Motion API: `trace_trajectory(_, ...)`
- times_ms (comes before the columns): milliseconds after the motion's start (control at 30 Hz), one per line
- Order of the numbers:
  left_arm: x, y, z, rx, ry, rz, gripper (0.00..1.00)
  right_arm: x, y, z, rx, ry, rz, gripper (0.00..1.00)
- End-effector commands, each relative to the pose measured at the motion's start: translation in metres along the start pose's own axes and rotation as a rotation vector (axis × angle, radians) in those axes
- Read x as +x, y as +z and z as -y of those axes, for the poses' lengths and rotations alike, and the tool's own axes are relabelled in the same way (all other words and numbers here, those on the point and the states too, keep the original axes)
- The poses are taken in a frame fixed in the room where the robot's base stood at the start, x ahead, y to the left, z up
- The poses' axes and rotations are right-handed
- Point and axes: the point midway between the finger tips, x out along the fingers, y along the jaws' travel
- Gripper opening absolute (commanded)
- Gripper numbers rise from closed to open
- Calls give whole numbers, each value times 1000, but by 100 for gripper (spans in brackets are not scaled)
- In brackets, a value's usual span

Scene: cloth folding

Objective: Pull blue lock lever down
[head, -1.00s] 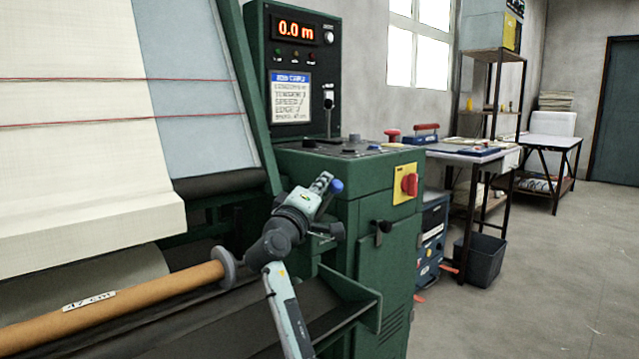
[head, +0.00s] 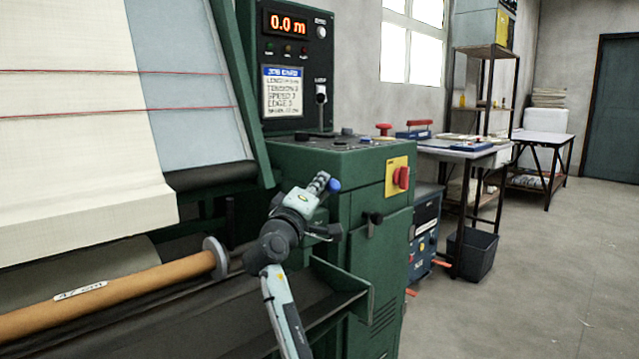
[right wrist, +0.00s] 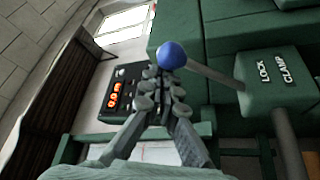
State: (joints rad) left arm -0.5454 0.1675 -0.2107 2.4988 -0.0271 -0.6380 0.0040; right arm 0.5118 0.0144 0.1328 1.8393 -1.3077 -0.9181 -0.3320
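The blue lock lever's round ball knob (head: 334,184) shows in front of the green machine cabinet. In the right wrist view the blue ball (right wrist: 172,55) sits at the fingertips, on a grey rod running right to a green block (right wrist: 277,80) marked LOCK and CLAMP. My right gripper (head: 319,183) is just left of the knob in the head view. In the right wrist view its fingers (right wrist: 163,78) are close together, with the ball just beyond and not clearly between them. Whether they touch it I cannot tell. My left gripper is out of view.
The green cabinet (head: 345,165) carries a display panel, several controls and a red rotary switch (head: 401,178). A cardboard roll (head: 120,292) and cream cloth (head: 80,150) lie to the left. A bin (head: 472,254) stands behind at right. The floor at right is clear.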

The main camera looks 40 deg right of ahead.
Motion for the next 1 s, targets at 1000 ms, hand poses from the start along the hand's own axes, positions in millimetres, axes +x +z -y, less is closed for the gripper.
trace_trajectory(1000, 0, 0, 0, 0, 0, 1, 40, -76, -1, 0, -1, 1, 0, 0)
